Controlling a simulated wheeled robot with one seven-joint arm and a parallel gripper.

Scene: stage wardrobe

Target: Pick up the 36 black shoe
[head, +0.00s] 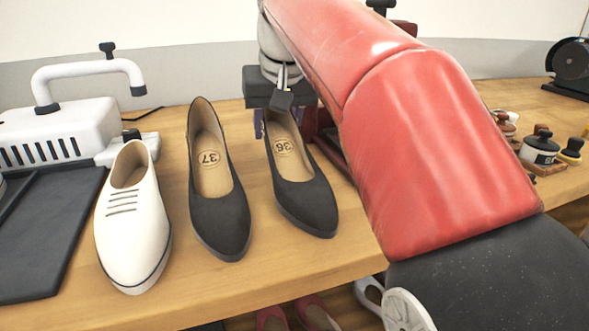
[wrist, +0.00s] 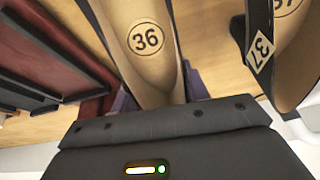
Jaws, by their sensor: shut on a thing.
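The 36 black shoe (head: 314,203) is a black flat with a tan insole printed 36, toe toward me at the right of a row. My gripper (head: 272,124) is shut on its heel end from behind. In the wrist view the 36 insole (wrist: 150,62) runs between the purple fingers of my gripper (wrist: 160,98). The shoe appears at bench level; I cannot tell whether it is clear of the top. The matching 37 black shoe (head: 220,213) stands just left of it, apart from it in the head view.
A white shoe (head: 130,226) stands further left, beside a white machine (head: 62,130) with a dark plate (head: 45,245). A dark red object (wrist: 75,75) is close beside my gripper. Small pots (head: 540,147) stand at the right of the wooden bench (head: 265,255). More shoes lie below.

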